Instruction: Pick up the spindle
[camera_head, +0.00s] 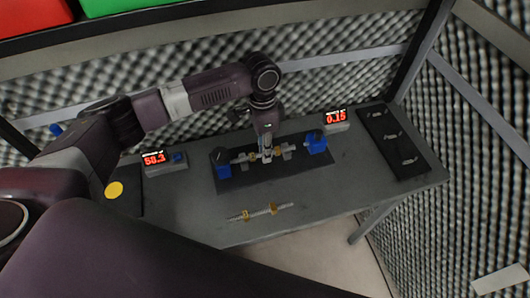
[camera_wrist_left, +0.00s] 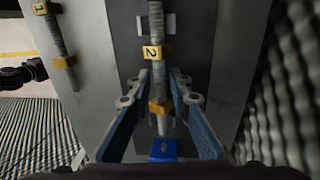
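One metal spindle (camera_head: 241,158) with yellow collars lies across grey supports on the dark mat, between two blue blocks. In the left wrist view this spindle (camera_wrist_left: 156,22) carries a yellow tag marked 2. A second spindle (camera_head: 260,212) lies on the bare front of the table. It also shows at the upper left of the left wrist view (camera_wrist_left: 56,38), with a tag marked 1. My left gripper (camera_head: 266,157) points down over the middle of the spindle on the supports. Its fingers (camera_wrist_left: 160,78) are apart, one on each side of that spindle.
Two red-digit displays stand at the back, one left (camera_head: 156,162) and one right (camera_head: 336,119). A black panel with metal handles (camera_head: 404,145) lies at the table's right end. Foam walls (camera_head: 330,85) close off the back and right. The table front is mostly clear.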

